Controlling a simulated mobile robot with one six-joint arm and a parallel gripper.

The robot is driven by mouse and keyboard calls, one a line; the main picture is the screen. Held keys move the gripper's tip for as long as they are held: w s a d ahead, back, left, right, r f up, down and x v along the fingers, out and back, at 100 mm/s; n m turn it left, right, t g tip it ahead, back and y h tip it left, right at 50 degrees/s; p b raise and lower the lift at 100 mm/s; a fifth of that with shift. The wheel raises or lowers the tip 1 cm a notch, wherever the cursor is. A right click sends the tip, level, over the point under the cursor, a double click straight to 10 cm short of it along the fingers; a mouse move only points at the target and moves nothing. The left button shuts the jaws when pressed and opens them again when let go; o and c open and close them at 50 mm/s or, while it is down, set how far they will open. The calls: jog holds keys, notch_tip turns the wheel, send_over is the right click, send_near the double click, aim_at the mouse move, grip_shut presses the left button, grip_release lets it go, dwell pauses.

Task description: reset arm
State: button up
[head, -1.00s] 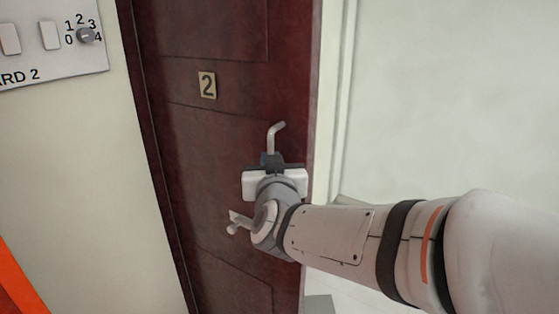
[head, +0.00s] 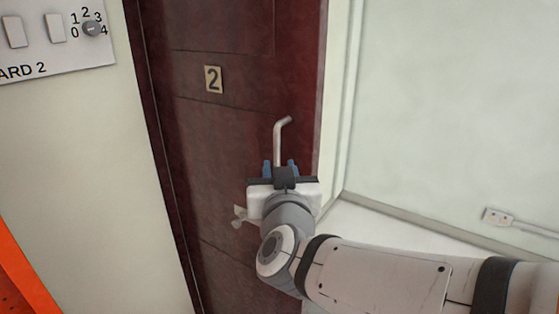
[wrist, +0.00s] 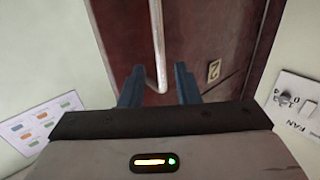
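A dark red door (head: 225,130) with a "2" plate stands open beside a bright room. A bent metal rod (head: 281,138) rises from the door side just beyond my gripper (head: 280,165). In the wrist view, my gripper (wrist: 158,88) has its two blue fingers spread apart. The metal rod (wrist: 158,45) shows in the gap between them, with space on both sides, and nothing is held. I cannot tell how deep the rod sits between the fingertips. A small metal lever (head: 238,216) shows lower on the door, partly hidden by my gripper.
A switch panel (head: 50,60) with a dial is on the wall at the upper left; a fan dial panel (wrist: 300,97) shows in the wrist view. A label sheet (wrist: 40,120) is at the wrist view's left. An orange object (head: 20,275) is at the lower left.

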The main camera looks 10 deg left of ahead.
jog(key=shift+s+d, duration=0.1)
jog(key=shift+s, duration=0.5)
jog(key=s+d+f+n+g, duration=0.1)
jog(key=d+f+g, duration=0.3)
jog(key=f, duration=0.2)
jog(key=s+d+f+g, duration=0.1)
jog(key=d+f+g, duration=0.25)
jog(key=f, duration=0.25)
jog(key=s+d+f+m+g+h, duration=0.1)
jog(key=s+d+f+g, duration=0.2)
jog(key=s+d, duration=0.2)
jog(key=s+d+f+m+g+h, duration=0.2)
jog(key=s+d+f+g, duration=0.2)
jog(key=d, duration=0.4)
jog(key=shift+s, duration=0.75)
jog(key=shift+g, duration=0.25)
jog(key=shift+c, duration=0.6)
